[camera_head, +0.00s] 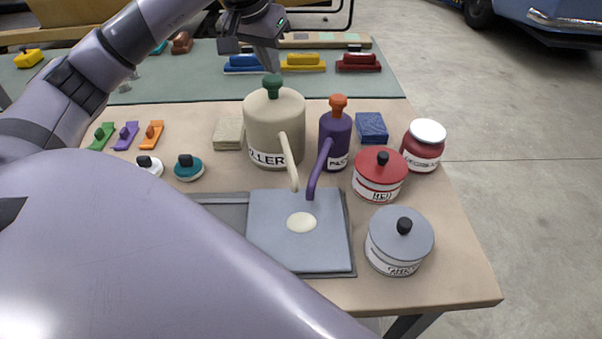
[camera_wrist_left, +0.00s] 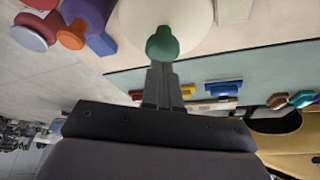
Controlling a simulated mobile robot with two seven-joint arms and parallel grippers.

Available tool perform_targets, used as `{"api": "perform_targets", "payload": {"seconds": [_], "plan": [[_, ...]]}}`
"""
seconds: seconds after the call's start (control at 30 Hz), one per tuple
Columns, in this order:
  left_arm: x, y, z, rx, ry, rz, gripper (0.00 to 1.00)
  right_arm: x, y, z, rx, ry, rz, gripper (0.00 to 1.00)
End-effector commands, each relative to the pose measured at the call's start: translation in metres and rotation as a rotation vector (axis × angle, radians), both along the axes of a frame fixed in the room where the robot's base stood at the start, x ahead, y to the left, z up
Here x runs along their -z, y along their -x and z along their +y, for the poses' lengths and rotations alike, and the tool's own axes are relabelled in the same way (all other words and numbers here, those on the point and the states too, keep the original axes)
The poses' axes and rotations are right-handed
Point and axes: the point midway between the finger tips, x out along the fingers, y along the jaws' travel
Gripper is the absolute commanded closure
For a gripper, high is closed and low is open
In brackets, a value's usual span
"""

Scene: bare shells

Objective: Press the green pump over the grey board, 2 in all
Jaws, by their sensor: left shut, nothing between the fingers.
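The green pump (camera_head: 272,84) tops a large cream bottle (camera_head: 262,112), whose spout reaches over the grey board (camera_head: 270,252). A pale cream blob (camera_head: 301,222) lies on the board below the spouts. My left gripper (camera_head: 272,66) is shut and empty, pointing down with its tips at the top of the green pump. In the left wrist view the fingertips (camera_wrist_left: 162,66) meet the edge of the green pump (camera_wrist_left: 162,42); I cannot tell whether they touch or hover just above. My right gripper is not in view.
A purple bottle (camera_head: 335,138) with an orange pump stands right beside the cream one. Red (camera_head: 379,176) and grey (camera_head: 399,240) lidded pots and a red jar (camera_head: 423,146) stand to the right. Coloured clips (camera_head: 126,135) lie left. My own arm covers the front left.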

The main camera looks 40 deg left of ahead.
Motion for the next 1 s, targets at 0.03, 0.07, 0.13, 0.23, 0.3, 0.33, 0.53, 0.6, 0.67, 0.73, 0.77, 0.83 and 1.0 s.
{"api": "perform_targets", "payload": {"seconds": [0.03, 0.07, 0.13, 0.23, 0.3, 0.33, 0.53, 0.6, 0.67, 0.73, 0.77, 0.83, 1.0], "plan": [[0.000, 0.000, 0.000, 0.000, 0.000, -0.001, 1.00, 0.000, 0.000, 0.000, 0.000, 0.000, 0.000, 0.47], [0.000, 0.000, 0.000, 0.000, 0.000, -0.001, 1.00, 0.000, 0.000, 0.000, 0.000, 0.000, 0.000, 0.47], [0.000, 0.000, 0.000, 0.000, 0.000, -0.002, 1.00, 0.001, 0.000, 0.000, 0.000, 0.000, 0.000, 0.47], [0.000, 0.000, 0.000, 0.000, 0.000, -0.002, 1.00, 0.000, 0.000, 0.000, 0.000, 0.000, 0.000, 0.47], [0.000, 0.000, 0.000, -0.001, 0.000, -0.003, 1.00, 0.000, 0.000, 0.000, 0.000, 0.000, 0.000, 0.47], [0.000, 0.000, 0.000, -0.001, 0.000, -0.003, 1.00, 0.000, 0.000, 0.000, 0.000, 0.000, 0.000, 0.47], [0.001, 0.000, 0.000, -0.001, 0.000, -0.003, 1.00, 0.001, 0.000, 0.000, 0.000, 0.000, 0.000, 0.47], [0.002, 0.000, 0.000, -0.001, 0.000, -0.003, 1.00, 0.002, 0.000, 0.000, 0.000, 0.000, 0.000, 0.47], [0.004, 0.000, 0.000, -0.001, 0.000, -0.003, 1.00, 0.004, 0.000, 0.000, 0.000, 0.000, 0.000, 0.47], [0.007, 0.000, 0.000, -0.001, 0.000, -0.003, 1.00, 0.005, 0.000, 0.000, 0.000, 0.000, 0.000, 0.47], [0.008, 0.000, 0.000, -0.001, 0.000, -0.003, 1.00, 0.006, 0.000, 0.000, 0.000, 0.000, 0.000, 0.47], [0.011, 0.000, 0.000, -0.001, 0.000, -0.003, 1.00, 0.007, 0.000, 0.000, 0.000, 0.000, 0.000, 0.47], [0.017, 0.000, 0.000, 0.000, -0.001, -0.003, 1.00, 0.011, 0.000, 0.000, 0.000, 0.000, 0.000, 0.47]]}}
